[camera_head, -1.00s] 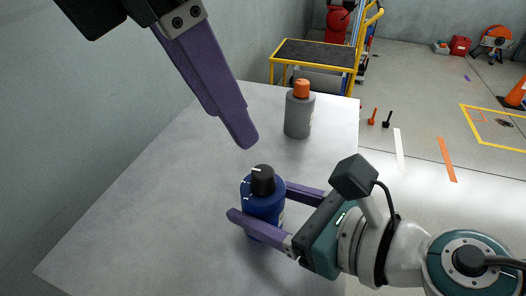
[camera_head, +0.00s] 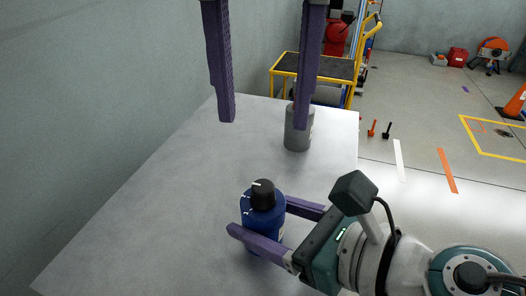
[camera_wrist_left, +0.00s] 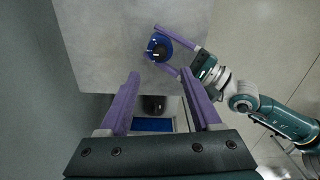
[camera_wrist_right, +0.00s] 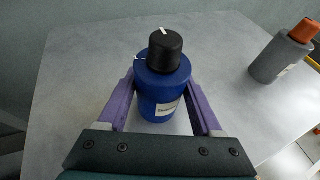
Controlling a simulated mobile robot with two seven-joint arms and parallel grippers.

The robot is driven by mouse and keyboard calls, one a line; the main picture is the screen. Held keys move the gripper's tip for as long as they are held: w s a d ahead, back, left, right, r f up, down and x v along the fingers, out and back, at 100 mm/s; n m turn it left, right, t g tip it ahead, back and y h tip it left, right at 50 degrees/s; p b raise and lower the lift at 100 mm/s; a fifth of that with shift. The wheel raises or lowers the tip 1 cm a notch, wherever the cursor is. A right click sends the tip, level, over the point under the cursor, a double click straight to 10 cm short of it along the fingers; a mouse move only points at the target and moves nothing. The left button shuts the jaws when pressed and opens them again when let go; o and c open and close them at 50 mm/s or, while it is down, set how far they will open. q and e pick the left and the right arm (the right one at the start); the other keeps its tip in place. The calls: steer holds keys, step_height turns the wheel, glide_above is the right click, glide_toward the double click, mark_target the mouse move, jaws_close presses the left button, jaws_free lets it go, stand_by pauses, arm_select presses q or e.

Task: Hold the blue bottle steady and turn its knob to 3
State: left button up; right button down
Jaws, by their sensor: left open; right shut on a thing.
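The blue bottle (camera_head: 264,222) stands upright on the grey table (camera_head: 150,215), with a black knob (camera_head: 263,193) on top that bears a white pointer line. White marks show on the bottle's shoulder. My right gripper (camera_head: 268,220) is shut on the bottle's body from the right; its fingers flank the bottle in the right wrist view (camera_wrist_right: 160,100). My left gripper (camera_head: 268,122) is open and empty, above and beyond the bottle, with its fingers pointing down. In the left wrist view the bottle (camera_wrist_left: 159,47) lies ahead of the open fingers. The numerals are too small to read.
A grey bottle (camera_head: 298,130) stands farther back on the table, partly hidden by a left finger; its orange cap (camera_wrist_right: 304,30) shows in the right wrist view. A wall borders the table's left. A yellow-framed cart (camera_head: 320,68) stands behind.

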mark_target(263, 186)
arm_select(q)
step_height(263, 186, down, 10)
steer(key=shift+f, duration=0.1)
steer(key=shift+c, duration=0.3)
jaws_close()
stand_by(0.4)
